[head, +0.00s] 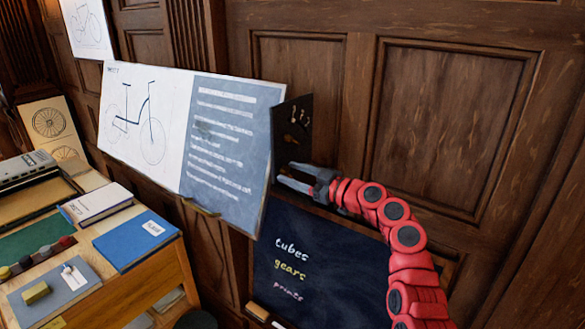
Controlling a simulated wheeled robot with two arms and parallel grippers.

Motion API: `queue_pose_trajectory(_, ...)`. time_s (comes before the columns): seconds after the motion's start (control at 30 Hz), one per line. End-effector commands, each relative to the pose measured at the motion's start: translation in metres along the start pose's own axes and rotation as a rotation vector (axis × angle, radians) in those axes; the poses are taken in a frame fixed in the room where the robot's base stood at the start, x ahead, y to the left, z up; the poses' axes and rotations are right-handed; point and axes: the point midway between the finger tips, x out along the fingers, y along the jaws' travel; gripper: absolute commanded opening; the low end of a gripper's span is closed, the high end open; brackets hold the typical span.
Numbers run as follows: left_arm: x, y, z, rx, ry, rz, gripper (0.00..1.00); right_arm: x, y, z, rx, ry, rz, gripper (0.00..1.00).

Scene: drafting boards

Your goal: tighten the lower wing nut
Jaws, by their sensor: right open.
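A narrow dark plate (287,155) stands upright against the panelled wall, at the right edge of the blue text board. It carries small fittings: pale ones near its top and a brass-coloured one (290,138) lower down. They are too small to tell for certain which is the lower wing nut. My right gripper (284,173) is open in front of the plate's lower part, below the brass-coloured fitting, its fingers pointing left. I see nothing between the fingers. The gripper may hide part of the plate. My left gripper is not in view.
A blue board (230,135) with white text hangs left of the plate, beside a bicycle drawing (140,115). A chalkboard (330,265) stands below my right arm. A wooden desk (165,265) with books is at lower left. The right wall panels (445,120) are bare.

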Motion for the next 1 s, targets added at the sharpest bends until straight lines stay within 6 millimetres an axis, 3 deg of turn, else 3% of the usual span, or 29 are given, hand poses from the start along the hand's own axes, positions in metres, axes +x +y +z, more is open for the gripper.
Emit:
queue_pose_trajectory(0.37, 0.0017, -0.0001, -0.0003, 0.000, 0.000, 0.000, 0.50, 0.0047, -0.0006, 0.0011, 0.002, -0.001, -0.001, 0.54)
queue_pose_trajectory(0.67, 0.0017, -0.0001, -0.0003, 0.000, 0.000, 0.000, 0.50, 0.0045, -0.0005, 0.0010, 0.002, -0.001, 0.000, 0.00)
queue_pose_trajectory(1.0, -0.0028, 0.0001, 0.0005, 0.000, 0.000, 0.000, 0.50, 0.0046, -0.0012, 0.0026, 0.007, -0.001, -0.001, 0.00)
